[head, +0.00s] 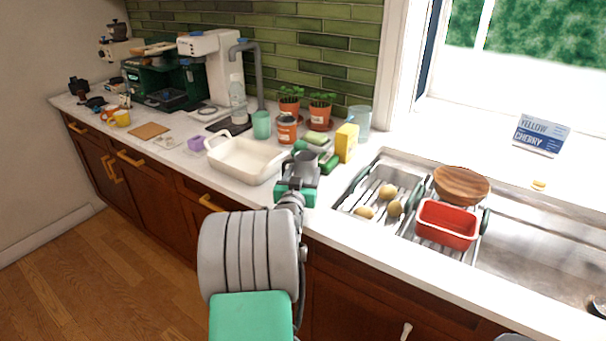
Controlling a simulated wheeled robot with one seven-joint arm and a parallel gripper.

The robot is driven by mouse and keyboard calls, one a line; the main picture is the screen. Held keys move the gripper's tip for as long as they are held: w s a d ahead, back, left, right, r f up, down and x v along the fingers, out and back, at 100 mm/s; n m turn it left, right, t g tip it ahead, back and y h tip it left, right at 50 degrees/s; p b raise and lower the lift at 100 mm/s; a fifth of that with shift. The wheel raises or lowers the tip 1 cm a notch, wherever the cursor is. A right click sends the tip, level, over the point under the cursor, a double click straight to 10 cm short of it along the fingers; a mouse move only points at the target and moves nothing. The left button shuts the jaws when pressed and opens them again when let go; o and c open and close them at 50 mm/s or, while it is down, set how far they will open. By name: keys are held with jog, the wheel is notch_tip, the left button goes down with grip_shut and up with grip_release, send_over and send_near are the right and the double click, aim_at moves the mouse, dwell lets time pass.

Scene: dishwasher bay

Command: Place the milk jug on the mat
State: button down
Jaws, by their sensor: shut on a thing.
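A small grey milk jug (306,162) is at the end of my arm, above or at the counter just left of the sink. My gripper (299,180) is shut on the jug; its fingertips are partly hidden by the gripper's own body. A flat brown square mat (149,131) lies on the counter toward the left, well away from the jug. Its visible top is bare.
A cream rectangular dish (243,161) stands between my gripper and the mat. A purple item (195,143), a teal cup (261,124) and an orange-brown can (287,128) stand nearby. Yellow and orange mugs (122,118) are behind the mat. A red tub (447,224) is at the sink.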

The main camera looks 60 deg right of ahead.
jog(key=shift+f, duration=0.1)
jog(key=shift+c, duration=1.6)
grip_release()
